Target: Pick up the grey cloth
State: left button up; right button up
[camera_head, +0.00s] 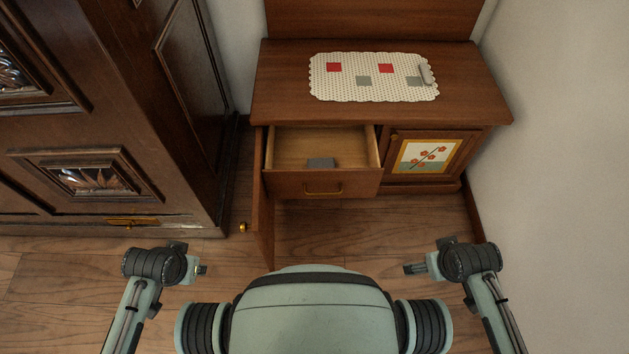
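A small dark grey piece (321,163) lies in the open drawer (323,184), near its front panel; it may be the grey cloth, but it is too small to be sure. A light grey, roll-shaped thing (426,74) lies on the right end of the patterned mat (340,90) on the cabinet top. My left gripper (204,269) is at the lower left, above the floor and apart from the cabinet. My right gripper (410,268) is at the lower right, also apart from everything. Both grippers are small in view and their fingers cannot be made out clearly.
The wooden cabinet (484,97) stands against the wall. Its left door (262,208) is swung open below the drawer, jutting towards me. Its right door (427,154), with a flower picture, is shut. A dark carved armoire (177,165) stands at left. Floor before the cabinet is clear.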

aim_at(316, 162)
jog(key=k+j, duration=0.35)
jog(key=k, duration=0.25)
jog(key=k+j, duration=0.4)
jog(key=k, duration=0.15)
